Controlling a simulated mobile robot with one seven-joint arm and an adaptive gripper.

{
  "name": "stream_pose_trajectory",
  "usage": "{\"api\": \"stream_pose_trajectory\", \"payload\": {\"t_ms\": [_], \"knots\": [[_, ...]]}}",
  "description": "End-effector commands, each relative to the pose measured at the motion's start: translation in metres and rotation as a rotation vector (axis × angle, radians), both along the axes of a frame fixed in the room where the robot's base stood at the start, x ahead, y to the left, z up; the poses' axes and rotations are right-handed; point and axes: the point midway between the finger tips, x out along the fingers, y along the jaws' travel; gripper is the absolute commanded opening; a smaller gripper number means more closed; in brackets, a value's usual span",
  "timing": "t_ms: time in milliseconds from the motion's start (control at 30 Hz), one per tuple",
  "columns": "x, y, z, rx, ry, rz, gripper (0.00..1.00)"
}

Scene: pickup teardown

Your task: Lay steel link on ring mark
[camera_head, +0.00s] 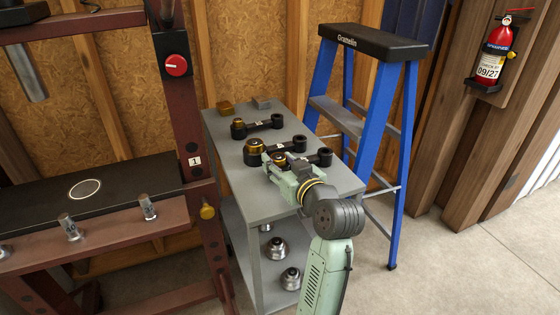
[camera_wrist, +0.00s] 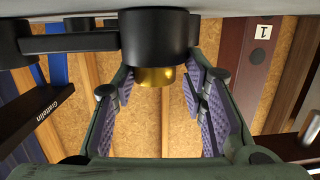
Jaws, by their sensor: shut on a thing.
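Three dark links with brass-coloured bushes lie in a row on the grey cart. My gripper (camera_head: 279,166) is at the big end of the nearest one, which I take as the steel link (camera_head: 308,159). In the wrist view the link's dark round end (camera_wrist: 157,40) and brass bush sit between my purple-padded fingers (camera_wrist: 160,105). My gripper is shut on it, and it is at the cart top; I cannot tell whether it is lifted. The ring mark (camera_head: 84,189) is a white circle on the black bed of the red press, to the left, with nothing on it.
The middle link (camera_head: 280,147) lies close behind my gripper, and the far link (camera_head: 260,125) is further back. The red press post (camera_head: 185,100) stands between cart and ring mark. A blue stepladder (camera_head: 366,120) is right.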

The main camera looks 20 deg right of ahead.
Motion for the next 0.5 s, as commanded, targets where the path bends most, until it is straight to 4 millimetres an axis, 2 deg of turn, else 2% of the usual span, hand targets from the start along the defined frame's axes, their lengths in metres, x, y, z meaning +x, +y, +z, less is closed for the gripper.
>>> {"api": "stream_pose_trajectory", "payload": {"t_ms": [267, 300, 500], "knots": [[-0.0003, 0.0002, -0.0008, -0.004, -0.007, 0.0, 0.0], [0.0, 0.0, -0.0022, 0.0, -0.001, 0.0, 0.42], [0.0, 0.0001, -0.0021, 0.0, 0.0, 0.0, 0.55]]}}
